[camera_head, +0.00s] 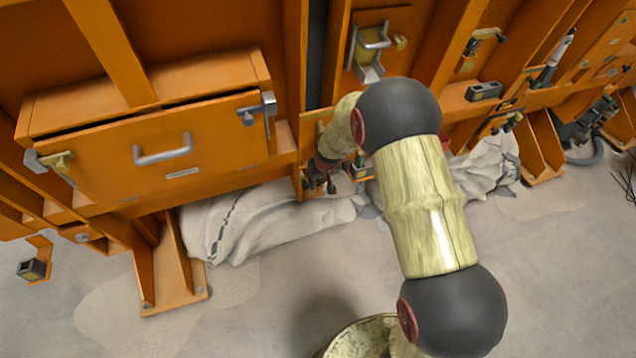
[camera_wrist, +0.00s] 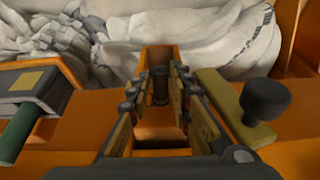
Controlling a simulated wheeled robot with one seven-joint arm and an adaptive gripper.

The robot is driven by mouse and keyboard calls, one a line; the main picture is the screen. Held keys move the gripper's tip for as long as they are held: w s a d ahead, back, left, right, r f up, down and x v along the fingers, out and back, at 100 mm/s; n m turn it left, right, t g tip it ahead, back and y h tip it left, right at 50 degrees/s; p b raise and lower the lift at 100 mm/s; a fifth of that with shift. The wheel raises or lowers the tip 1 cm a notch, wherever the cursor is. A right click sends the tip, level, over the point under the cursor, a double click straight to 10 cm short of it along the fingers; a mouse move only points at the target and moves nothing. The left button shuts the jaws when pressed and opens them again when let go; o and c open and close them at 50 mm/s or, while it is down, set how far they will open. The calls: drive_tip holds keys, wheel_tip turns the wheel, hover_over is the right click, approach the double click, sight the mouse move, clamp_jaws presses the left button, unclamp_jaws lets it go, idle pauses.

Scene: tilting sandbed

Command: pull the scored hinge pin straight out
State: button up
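A short dark upright cylinder (camera_wrist: 160,85), which may be the scored hinge pin, stands in an orange channel-like bracket (camera_wrist: 160,55) in the wrist view. No score mark can be made out on it. My gripper (camera_wrist: 161,84) is open, with one finger on each side of the cylinder near the tips. A narrow gap seems to show on both sides. In the head view my gripper (camera_head: 322,180) is small and dark, low against the orange frame. My arm and the frame hide the pin there.
In the wrist view, a black knob (camera_wrist: 266,101) on a brass plate stands close right, and a grey block (camera_wrist: 38,82) with a green cylinder (camera_wrist: 18,132) close left. Pale crumpled cloth (camera_head: 270,220) lies below the frame. An orange drawer (camera_head: 170,150) is left.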

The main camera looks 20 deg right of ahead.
drive_tip(key=shift+w+f, duration=0.1)
drive_tip(key=shift+c, duration=0.8)
drive_tip(key=c, duration=0.4)
